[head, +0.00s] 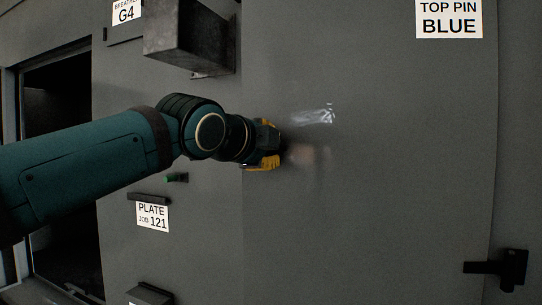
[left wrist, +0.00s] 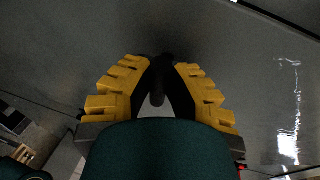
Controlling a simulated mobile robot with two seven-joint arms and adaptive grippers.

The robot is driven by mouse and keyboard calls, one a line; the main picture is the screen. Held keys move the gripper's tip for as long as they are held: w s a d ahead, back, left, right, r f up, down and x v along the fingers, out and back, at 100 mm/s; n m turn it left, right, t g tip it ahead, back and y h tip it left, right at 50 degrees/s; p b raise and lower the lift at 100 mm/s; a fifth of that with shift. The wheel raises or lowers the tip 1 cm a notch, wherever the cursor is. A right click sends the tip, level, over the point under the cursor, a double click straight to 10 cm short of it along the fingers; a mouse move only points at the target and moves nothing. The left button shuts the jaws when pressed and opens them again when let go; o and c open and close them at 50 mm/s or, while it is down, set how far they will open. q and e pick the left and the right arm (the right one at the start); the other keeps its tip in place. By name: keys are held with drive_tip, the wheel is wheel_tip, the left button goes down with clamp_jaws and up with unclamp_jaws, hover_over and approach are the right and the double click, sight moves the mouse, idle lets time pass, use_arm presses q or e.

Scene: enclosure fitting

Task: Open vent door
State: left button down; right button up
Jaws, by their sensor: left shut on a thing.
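A large flat grey door panel (head: 400,150) fills the middle and right of the head view. It also fills much of the left wrist view (left wrist: 240,60). My left gripper (head: 272,146), with yellow fingers, is against this panel near its left edge. In the left wrist view my left gripper (left wrist: 160,88) is shut on a dark handle (left wrist: 158,82) between its two fingers. The handle is hidden in the head view. I cannot tell from one moment whether the panel stands ajar. My right gripper is in neither view.
A dark box (head: 188,35) juts out above my left arm. A black latch or hinge (head: 500,268) sits at the lower right. A dark opening (head: 58,110) is at the left. Labels read "TOP PIN BLUE" (head: 449,18) and "PLATE JOB 121" (head: 152,216).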

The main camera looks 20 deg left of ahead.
use_arm(q)
drive_tip(key=s+d+b, duration=0.2)
drive_tip(key=s, duration=0.7)
drive_tip(key=shift+s+r, duration=0.15)
drive_tip(key=shift+r, duration=0.05)
drive_tip(key=c, duration=0.9)
unclamp_jaws()
drive_tip(key=shift+f, duration=0.1)
drive_tip(key=v, duration=1.2)
